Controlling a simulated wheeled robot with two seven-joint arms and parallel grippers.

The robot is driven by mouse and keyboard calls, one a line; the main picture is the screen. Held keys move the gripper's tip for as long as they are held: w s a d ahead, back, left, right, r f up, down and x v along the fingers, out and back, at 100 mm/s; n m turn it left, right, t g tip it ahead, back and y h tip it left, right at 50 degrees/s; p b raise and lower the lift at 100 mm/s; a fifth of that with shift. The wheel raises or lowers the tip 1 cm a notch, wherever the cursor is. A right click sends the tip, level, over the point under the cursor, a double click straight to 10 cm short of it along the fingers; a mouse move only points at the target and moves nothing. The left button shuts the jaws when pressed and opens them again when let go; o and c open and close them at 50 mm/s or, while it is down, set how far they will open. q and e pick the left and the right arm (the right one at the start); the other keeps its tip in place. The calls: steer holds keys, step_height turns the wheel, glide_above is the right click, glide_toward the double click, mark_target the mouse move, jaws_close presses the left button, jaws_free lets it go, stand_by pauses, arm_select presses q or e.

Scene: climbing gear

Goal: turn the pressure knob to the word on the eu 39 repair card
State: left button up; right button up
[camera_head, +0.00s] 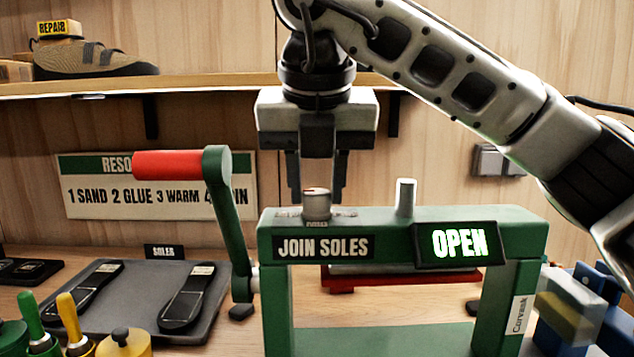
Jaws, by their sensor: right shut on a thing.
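The pressure knob (317,206) is a small grey cylinder with a red mark on its top. It stands on the top beam of the green press (390,222), above the "JOIN SOLES" label. My right gripper (316,192) points straight down over the beam, shut on the knob, one finger on each side. The words around the knob are too small and partly hidden to read. A lit "OPEN" sign (459,243) is on the press front. No readable EU 39 repair card shows. My left gripper is out of view.
A red-handled crank (168,164) rises at the press's left. A grey tray (130,331) holds two dark soles. Bottles and a yellow pot (125,345) stand front left. A shelf (200,84) carries a shoe (90,60) and a "REPAIR" box. A grey post (405,197) stands right of the knob.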

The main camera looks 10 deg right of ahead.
stand_by(0.3)
steer(key=o, duration=1)
steer(key=shift+c, duration=0.2)
steer(key=p+v, duration=0.3)
steer(key=v, duration=1.3)
